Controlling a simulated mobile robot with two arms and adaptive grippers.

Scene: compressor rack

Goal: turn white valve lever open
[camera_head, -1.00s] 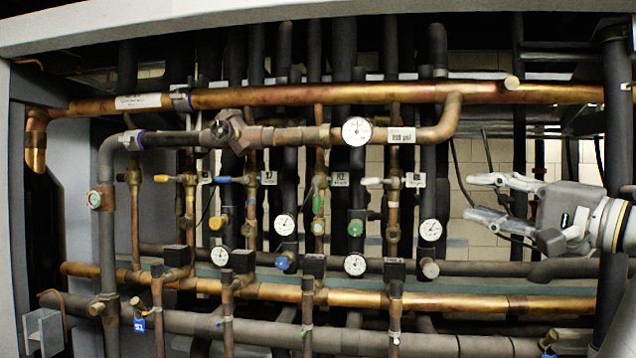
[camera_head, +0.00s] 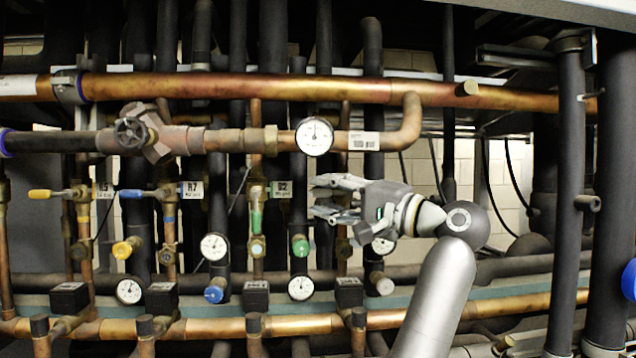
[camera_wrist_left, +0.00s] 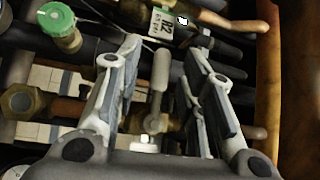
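The white valve lever (camera_wrist_left: 158,75) shows in the left wrist view as a pale rounded handle on a brass valve. It lies between the two fingers of my left gripper (camera_wrist_left: 162,52), with a gap visible on both sides. In the head view the left gripper (camera_head: 323,197) is open in front of the rack, pointing left, just right of the R2 tag (camera_head: 282,188). There the lever is covered by the gripper or cannot be told apart from it. My right gripper is not in view.
A gauge (camera_head: 314,136) and copper pipe (camera_head: 370,139) sit above the gripper. A green knob (camera_head: 300,246) is below left; its green cap also shows in the wrist view (camera_wrist_left: 57,22). Blue (camera_head: 148,194) and yellow levers (camera_head: 50,194) are farther left.

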